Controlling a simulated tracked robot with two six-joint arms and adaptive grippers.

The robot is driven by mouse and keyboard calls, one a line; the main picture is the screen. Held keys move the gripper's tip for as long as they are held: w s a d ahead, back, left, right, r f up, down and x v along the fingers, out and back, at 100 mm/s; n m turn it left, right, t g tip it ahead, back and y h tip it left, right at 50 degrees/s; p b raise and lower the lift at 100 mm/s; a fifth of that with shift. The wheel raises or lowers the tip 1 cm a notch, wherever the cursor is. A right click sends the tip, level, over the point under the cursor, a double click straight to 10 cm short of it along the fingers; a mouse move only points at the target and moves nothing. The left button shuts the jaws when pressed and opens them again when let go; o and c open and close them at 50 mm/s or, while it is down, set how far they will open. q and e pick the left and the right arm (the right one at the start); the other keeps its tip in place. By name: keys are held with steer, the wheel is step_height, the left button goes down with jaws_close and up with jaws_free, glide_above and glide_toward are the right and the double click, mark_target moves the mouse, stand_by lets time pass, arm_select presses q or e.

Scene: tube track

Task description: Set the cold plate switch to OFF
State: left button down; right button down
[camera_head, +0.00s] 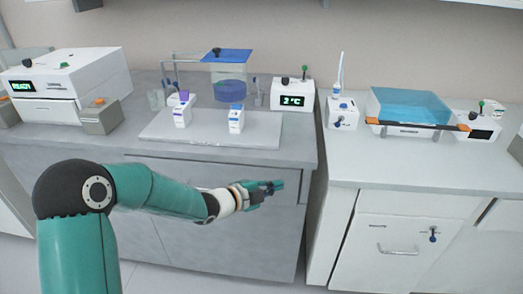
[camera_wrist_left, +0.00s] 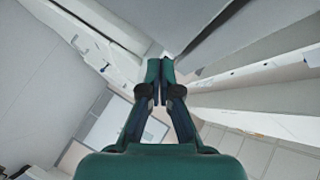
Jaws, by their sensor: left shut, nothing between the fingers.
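A white control box (camera_head: 291,97) with a lit green display reading about 2 °C stands at the back right of the left bench. A green-tipped lever (camera_head: 305,73) rises from its top, beside a dark knob. I cannot read any ON or OFF label there. My left gripper (camera_head: 274,187) is shut and empty, in front of the left bench's cabinet face, below and nearer than the box and apart from it. Its closed fingers (camera_wrist_left: 160,72) also show in the left wrist view, where the control box cannot be made out. My right gripper is not in view.
A pale board (camera_head: 211,138) with two small boxes lies on the left bench, near a blue-topped stand (camera_head: 229,56). A white READY machine (camera_head: 68,75) is at left. On the right bench stand a blue-lidded bath (camera_head: 410,105) and another green-knobbed box (camera_head: 478,130).

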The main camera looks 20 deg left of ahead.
arm_select(q)
steer(key=s+d+f+n+g+y, duration=0.1)
steer(key=s+d+f+n+g, duration=0.2)
steer(key=f, duration=0.4)
steer(key=s+d+f+n+g, duration=0.1)
steer(key=s+f+n, duration=0.2)
steer(key=s+f, duration=0.4)
steer(key=s+d+f+n+g+y, duration=0.1)
steer(key=s+d+f+n+g, duration=0.15)
steer(key=f, duration=0.55)
steer(key=s+f+n+g, duration=0.3)
steer(key=s+f+n, duration=0.1)
steer(key=s, duration=0.5)
steer(key=s+d+f+n+g+y, duration=0.1)
steer(key=s+f+n+g, duration=0.2)
steer(key=s+n, duration=0.4)
steer(key=s+f, duration=0.1)
steer(key=s, duration=0.2)
steer(key=shift+s+f, duration=0.25)
steer(key=shift+s, duration=0.05)
steer(key=shift+n, duration=0.35)
